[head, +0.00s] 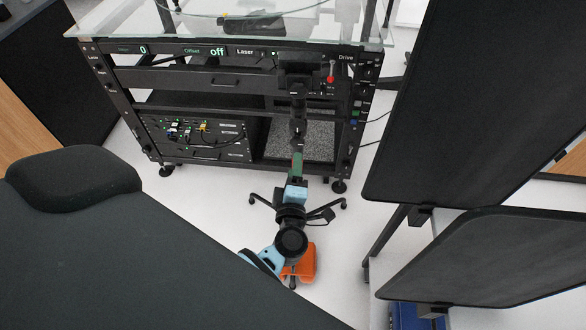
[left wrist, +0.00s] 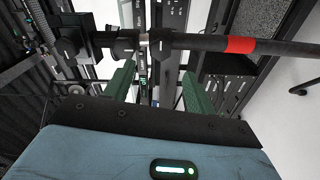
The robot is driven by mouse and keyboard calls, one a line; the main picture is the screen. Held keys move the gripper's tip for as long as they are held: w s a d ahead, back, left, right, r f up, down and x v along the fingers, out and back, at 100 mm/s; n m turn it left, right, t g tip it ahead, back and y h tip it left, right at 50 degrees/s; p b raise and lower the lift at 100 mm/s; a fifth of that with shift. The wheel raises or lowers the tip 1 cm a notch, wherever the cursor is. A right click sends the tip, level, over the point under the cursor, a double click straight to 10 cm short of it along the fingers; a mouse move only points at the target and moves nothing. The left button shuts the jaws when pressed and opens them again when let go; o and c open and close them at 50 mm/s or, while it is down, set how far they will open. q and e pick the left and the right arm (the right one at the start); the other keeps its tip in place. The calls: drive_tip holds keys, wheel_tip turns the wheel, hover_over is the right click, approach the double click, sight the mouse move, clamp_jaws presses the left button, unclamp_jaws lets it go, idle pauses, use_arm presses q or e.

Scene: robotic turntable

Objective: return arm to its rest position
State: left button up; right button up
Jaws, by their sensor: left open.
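A black jointed arm (head: 298,105) sticks out from the front right of the black rack, under the glass top. In the left wrist view, a dark rod with a red band (left wrist: 241,45) runs across the top, with black joints (left wrist: 125,44) at its left end. My left gripper (head: 297,166) is in front of the rack, close to the arm's near end. In the left wrist view its green fingers (left wrist: 160,78) are apart with nothing held between them. The rod passes just past the fingertips; contact cannot be told. My right gripper is not in view.
The rack (head: 215,78) carries lit labels, drawers and a cable panel (head: 200,138). A small red-topped lever (head: 331,70) stands at its upper right. Black panels (head: 480,95) fill the right side.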

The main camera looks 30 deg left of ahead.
use_arm(q)
drive_tip(key=shift+w+f, duration=0.1)
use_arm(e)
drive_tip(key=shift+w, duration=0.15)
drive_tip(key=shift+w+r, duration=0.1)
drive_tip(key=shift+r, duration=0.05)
use_arm(q)
drive_tip(key=s+d+f+m+g+h, duration=0.1)
drive_tip(key=s+f+m+g+h, duration=0.25)
drive_tip(key=s+m, duration=0.75)
drive_tip(key=s+d+f+m+g+h, duration=0.25)
drive_tip(key=s+f+m, duration=0.2)
drive_tip(key=s, duration=1.25)
drive_tip(key=s+d+f+m+g+h, duration=0.1)
drive_tip(key=s+f+m+g+h, duration=0.35)
drive_tip(key=s+m, duration=0.6)
drive_tip(key=w+r+n+t+p, duration=0.2)
drive_tip(key=w+r+t+p, duration=0.1)
drive_tip(key=r+p, duration=1)
drive_tip(key=shift+w+a+n, duration=0.25)
drive_tip(key=shift+w+n, duration=0.05)
drive_tip(key=shift+w, duration=0.3)
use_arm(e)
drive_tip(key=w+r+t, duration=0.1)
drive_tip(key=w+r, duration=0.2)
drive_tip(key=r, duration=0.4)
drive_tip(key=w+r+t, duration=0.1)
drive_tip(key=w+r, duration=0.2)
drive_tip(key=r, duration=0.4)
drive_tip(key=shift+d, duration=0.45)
